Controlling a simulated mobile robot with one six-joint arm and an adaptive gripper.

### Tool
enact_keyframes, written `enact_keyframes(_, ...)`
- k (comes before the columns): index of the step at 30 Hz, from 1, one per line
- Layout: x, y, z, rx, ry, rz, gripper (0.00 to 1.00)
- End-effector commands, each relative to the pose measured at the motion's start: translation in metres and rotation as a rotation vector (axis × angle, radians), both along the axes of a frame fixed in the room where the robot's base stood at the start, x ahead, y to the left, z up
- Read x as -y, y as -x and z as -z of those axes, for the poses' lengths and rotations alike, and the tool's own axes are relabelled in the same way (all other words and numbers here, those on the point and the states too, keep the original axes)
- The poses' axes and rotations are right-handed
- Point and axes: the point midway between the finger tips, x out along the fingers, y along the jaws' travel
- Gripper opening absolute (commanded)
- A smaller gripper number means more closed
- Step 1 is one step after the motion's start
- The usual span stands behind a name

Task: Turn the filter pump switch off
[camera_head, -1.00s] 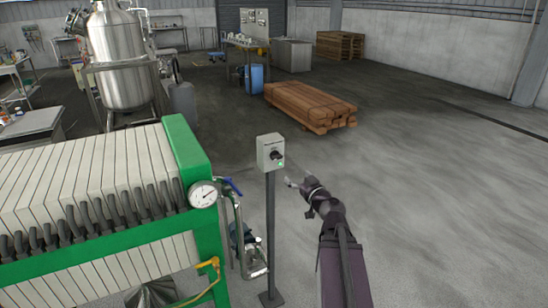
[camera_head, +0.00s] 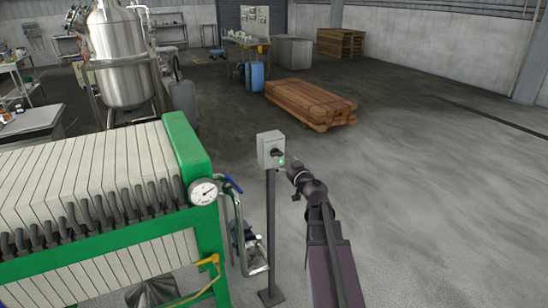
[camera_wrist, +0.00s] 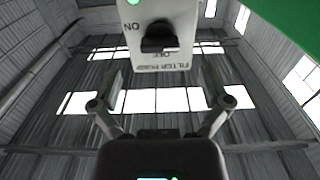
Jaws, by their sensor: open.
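The filter pump switch is a light grey box (camera_head: 271,148) on a dark post, with a black knob (camera_head: 277,153) and a lit green lamp (camera_head: 281,162). In the wrist view the box (camera_wrist: 180,57) hangs at the top, its ON, OFF and FILTER PUMP lettering upside down. The knob (camera_wrist: 158,37) sticks out between the ON and OFF marks; I cannot tell which it points at. My gripper (camera_head: 287,170) is just right of and below the knob. In the wrist view my gripper (camera_wrist: 160,85) has its fingers spread, empty, with the knob beyond them and apparently untouched.
A green-framed filter press (camera_head: 187,150) with a pressure gauge (camera_head: 204,191) stands close left of the post (camera_head: 271,235). Pipes (camera_head: 240,235) run between them. A timber stack (camera_head: 310,103) lies behind. The floor to the right is clear.

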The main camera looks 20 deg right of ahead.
Motion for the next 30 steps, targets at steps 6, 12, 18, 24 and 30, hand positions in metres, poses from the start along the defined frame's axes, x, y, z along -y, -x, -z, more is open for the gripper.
enact_keyframes(6, 0.000, -0.035, 0.000, 0.000, 0.000, -0.001, 0.97)
enact_keyframes(12, -0.001, -0.051, 0.000, 0.000, 0.000, 0.000, 0.97)
enact_keyframes(18, -0.001, -0.055, 0.000, 0.000, 0.000, 0.001, 0.97)
enact_keyframes(24, -0.001, -0.055, 0.000, 0.000, 0.000, 0.001, 0.97)
enact_keyframes(30, -0.001, -0.055, 0.000, 0.000, 0.000, 0.001, 0.53)
